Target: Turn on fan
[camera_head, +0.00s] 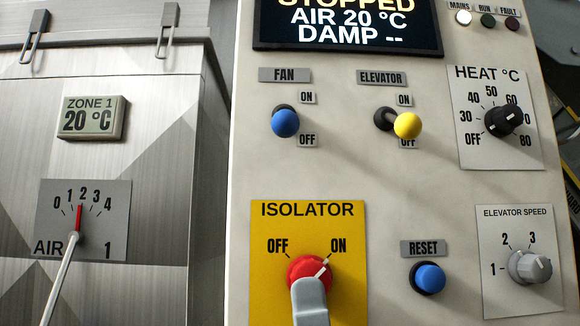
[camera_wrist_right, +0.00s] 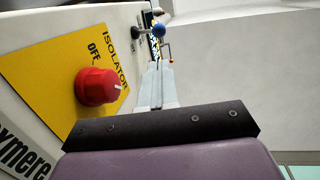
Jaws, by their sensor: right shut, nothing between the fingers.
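The fan switch is a lever with a blue ball (camera_head: 285,123) under the FAN label, between its ON and OFF marks. The ball sits a little below its dark base, on the OFF side. The blue ball of a lever also shows in the right wrist view (camera_wrist_right: 159,30), beyond my fingers. My right gripper (camera_head: 309,292) is shut and empty, its grey tip in front of the lower part of the red isolator knob (camera_head: 301,268). In the right wrist view my fingers (camera_wrist_right: 157,85) are together, to the right of that knob (camera_wrist_right: 96,87). My left gripper is not in view.
The isolator's white line points toward ON. The elevator lever (camera_head: 407,125) has a yellow ball right of the fan lever. A blue reset button (camera_head: 430,278), heat knob (camera_head: 503,118) and elevator speed knob (camera_head: 530,266) lie right. The display (camera_head: 350,28) reads STOPPED.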

